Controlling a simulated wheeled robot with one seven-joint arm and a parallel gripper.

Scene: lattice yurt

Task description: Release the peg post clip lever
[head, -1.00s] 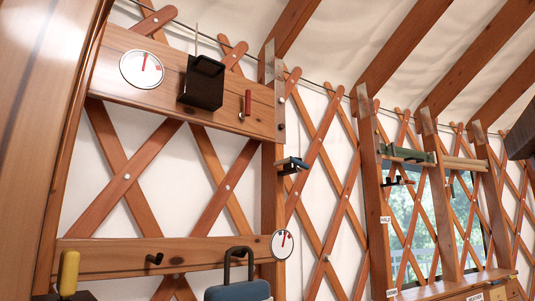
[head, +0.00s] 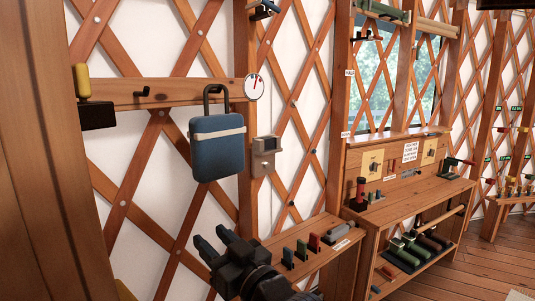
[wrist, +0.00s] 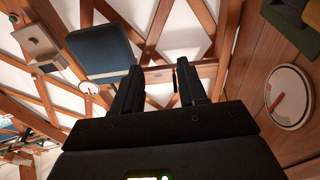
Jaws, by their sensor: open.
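I cannot pick out the clip surely in the wrist view.
A blue bag (head: 217,150) hangs from the wooden rail (head: 160,92), with a round dial (head: 254,87) at its end. A grey box (head: 264,155) is on the post. A bench (head: 410,190) and a shelf with coloured handles (head: 310,250) stand to the right. Open floor shows at lower right.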

